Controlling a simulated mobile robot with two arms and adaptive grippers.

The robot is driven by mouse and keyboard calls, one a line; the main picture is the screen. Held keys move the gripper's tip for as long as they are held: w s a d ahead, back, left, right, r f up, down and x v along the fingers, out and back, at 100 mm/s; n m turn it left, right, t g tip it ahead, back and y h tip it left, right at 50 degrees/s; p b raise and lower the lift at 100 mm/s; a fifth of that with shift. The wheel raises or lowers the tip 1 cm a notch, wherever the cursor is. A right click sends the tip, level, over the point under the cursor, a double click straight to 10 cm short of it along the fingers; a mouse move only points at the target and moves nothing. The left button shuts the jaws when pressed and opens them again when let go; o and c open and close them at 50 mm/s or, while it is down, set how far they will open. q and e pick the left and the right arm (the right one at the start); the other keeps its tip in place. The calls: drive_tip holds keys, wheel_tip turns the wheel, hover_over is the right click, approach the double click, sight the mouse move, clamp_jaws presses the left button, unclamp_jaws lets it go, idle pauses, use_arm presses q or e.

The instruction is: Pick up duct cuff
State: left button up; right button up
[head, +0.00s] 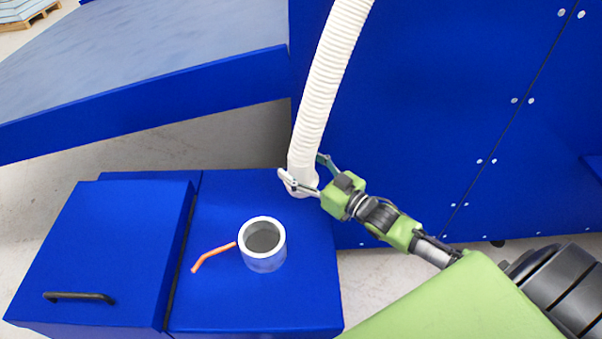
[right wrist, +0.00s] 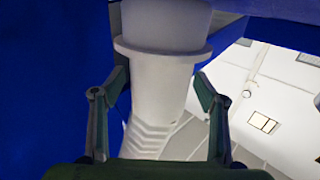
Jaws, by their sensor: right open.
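The duct cuff (head: 301,162) is the smooth white lower end of a ribbed white hose (head: 330,70) that hangs from above over the blue cabinet. In the right wrist view the cuff (right wrist: 165,28) shows as a wide white cylinder with a raised rim, and the ribs lie towards the lower edge. My right gripper (head: 303,169) is open, with one finger on each side of the hose end. The right wrist view shows its fingers (right wrist: 159,85) apart, on both sides of the white neck. Whether they touch it is not clear. My left gripper is not in view.
A grey-white round port (head: 264,262) with an orange lever (head: 212,255) stands on the blue cabinet (head: 210,300). A cabinet section with a black handle (head: 78,296) is at left. A tall blue panel (head: 450,90) rises behind, and a sloped blue-edged table (head: 150,60) is at upper left.

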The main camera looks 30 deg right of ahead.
drive_tip(key=c, duration=1.3)
drive_tip(key=shift+r, duration=0.1)
